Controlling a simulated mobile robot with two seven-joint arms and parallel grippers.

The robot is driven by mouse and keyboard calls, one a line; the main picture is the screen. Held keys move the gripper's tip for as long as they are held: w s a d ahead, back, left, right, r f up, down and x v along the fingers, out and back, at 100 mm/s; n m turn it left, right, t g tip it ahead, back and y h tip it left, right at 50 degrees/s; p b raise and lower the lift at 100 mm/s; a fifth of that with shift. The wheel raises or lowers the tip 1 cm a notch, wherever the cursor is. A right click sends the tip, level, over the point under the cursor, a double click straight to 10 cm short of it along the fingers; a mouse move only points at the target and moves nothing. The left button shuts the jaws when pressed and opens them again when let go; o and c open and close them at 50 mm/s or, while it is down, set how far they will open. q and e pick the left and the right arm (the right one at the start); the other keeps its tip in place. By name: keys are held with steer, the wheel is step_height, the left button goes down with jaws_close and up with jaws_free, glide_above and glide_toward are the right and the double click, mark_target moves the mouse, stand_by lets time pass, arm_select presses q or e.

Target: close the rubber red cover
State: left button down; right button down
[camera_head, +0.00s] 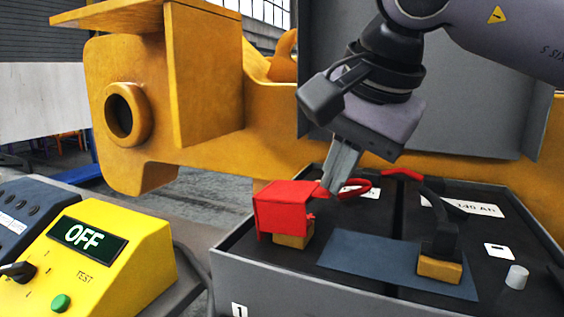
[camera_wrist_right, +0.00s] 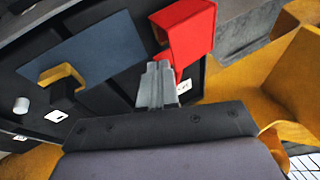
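The red rubber cover (camera_head: 285,208) is a box-like cap at the left front of the battery (camera_head: 369,260). It sits over a brass terminal block (camera_head: 293,240), whose lower part shows beneath it; I cannot tell whether it is fully down. The right wrist view also shows the cover (camera_wrist_right: 190,35) at the top, with some brass beside it. My right gripper (camera_head: 325,188) points down just behind the cover's right side. Its fingers (camera_wrist_right: 157,72) look together with nothing clear between them; their tips are close to the cover, and contact is unclear. My left gripper is out of view.
A second brass terminal (camera_head: 440,268) with a black clamp stands right, beyond a blue-grey plate (camera_head: 370,262). A red loop (camera_head: 355,187) lies behind the cover. A yellow tester (camera_head: 95,260) reading OFF stands left. A grey panel (camera_head: 460,100) rises behind the battery.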

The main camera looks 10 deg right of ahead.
steer(key=shift+s+d+f+b, duration=0.15)
steer(key=shift+d+f+b, duration=0.1)
steer(key=shift+f+b, duration=0.2)
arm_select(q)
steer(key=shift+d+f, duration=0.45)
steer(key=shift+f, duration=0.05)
arm_select(e)
steer(key=shift+s+d+y, duration=0.1)
steer(key=shift+y, duration=0.2)
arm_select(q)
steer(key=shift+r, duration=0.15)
arm_select(e)
steer(key=shift+t, duration=0.3)
